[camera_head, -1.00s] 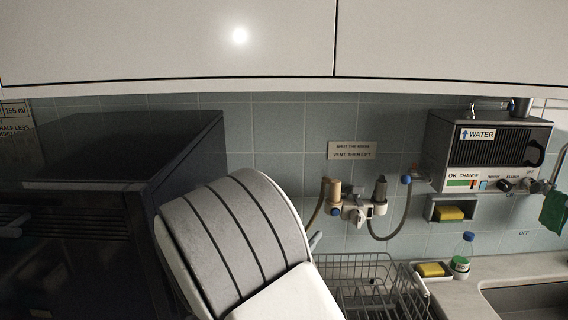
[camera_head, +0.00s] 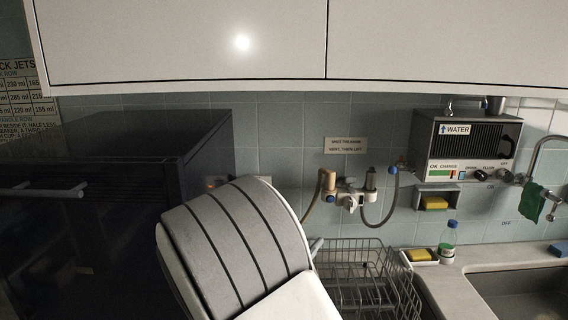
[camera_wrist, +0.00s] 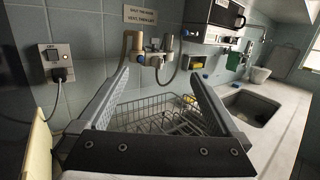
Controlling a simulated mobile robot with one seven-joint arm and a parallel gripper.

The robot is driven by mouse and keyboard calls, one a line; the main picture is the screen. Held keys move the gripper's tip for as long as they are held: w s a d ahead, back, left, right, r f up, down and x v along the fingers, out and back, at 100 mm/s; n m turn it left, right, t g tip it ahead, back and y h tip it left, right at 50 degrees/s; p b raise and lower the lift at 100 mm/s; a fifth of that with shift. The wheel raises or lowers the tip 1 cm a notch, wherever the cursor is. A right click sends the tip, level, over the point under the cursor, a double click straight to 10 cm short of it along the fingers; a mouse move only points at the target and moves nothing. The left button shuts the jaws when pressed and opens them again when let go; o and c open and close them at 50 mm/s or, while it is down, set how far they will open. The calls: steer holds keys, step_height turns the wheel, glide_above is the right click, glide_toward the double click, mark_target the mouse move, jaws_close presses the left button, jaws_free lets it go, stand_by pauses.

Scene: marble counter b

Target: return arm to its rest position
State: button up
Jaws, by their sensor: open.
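My gripper (camera_wrist: 155,78) shows in the wrist view with its two grey fingers spread wide apart and nothing between them. It is in front of a wire dish rack (camera_wrist: 150,114), which shows between and beyond the fingers. In the head view a large white and grey ribbed link of my arm fills the lower middle, and the gripper itself does not show there. The rack (camera_head: 362,262) is partly hidden behind that link.
A dark oven-like cabinet (camera_head: 120,150) stands at left. White cupboards (camera_head: 180,40) hang above. Wall taps (camera_head: 348,190), a water unit (camera_head: 466,145), a bottle (camera_head: 448,240) and a sink (camera_head: 520,290) are at right. A plugged socket (camera_wrist: 57,65) is on the left wall.

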steer(key=s+d+m+g, duration=1.2)
steer(key=s+d+m, duration=0.3)
steer(key=d, duration=0.3)
steer(key=s+a+r+m+t+y, duration=0.1)
steer(key=s+a+r+m+y, duration=0.1)
steer(key=s+m+y, duration=0.3)
steer(key=s+a+r+m+y, duration=0.2)
steer(key=s+a+m+y, duration=0.3)
steer(key=s+m, duration=0.4)
steer(key=shift+t+y, duration=0.4)
steer(key=shift+y, duration=0.2)
steer(key=shift+s+r, duration=0.1)
